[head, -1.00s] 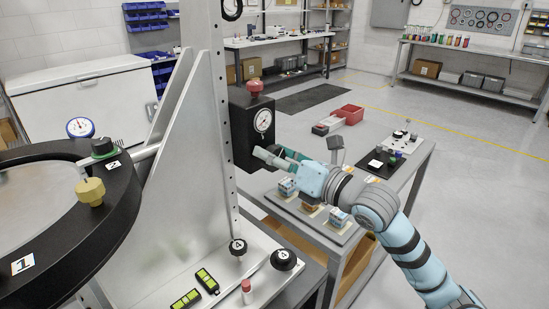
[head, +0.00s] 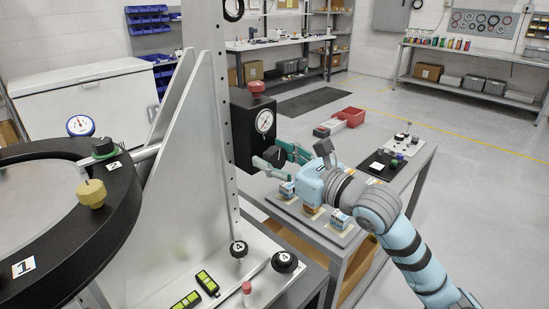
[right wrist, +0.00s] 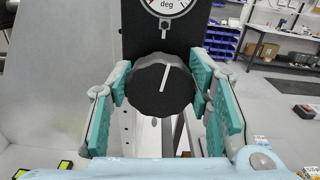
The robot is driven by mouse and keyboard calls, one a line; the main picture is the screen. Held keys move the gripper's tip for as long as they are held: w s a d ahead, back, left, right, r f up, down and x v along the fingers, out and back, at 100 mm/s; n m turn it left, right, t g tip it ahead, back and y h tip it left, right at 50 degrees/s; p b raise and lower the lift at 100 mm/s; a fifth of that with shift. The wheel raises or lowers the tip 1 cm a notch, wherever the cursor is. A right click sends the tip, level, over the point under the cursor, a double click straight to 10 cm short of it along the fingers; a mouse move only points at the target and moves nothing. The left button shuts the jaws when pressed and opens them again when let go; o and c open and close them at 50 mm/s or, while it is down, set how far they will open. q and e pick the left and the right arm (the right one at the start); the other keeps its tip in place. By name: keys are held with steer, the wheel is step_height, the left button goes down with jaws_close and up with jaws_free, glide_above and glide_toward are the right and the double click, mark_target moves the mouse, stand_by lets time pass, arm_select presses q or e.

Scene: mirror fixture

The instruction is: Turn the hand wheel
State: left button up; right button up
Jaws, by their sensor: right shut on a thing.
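The hand wheel is a dark round knob with a white line on its face; it shows in the right wrist view (right wrist: 150,96) and in the head view (head: 273,155). It sits on the front of a black box (head: 242,135) under a round dial gauge (head: 264,121) marked "deg". The white line leans slightly right of upright in the right wrist view. My right gripper (head: 276,157) is shut on the hand wheel, one teal finger on each side of its rim; it also shows in the right wrist view (right wrist: 161,90). My left gripper is not in view.
A large black ring (head: 105,225) with knobs stands at left. A tall metal bracket (head: 180,190) rises beside the box. Numbered black knobs (head: 284,262) and green-black levels (head: 207,282) lie on the plate below. A grey side table (head: 345,262) stands under my right arm.

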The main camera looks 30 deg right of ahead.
mark_target(264, 107)
steer(key=shift+f, duration=0.15)
steer(key=o, duration=1.2)
steer(key=shift+c, duration=0.2)
step_height(264, 107, up, 10)
steer(key=shift+r, duration=0.1)
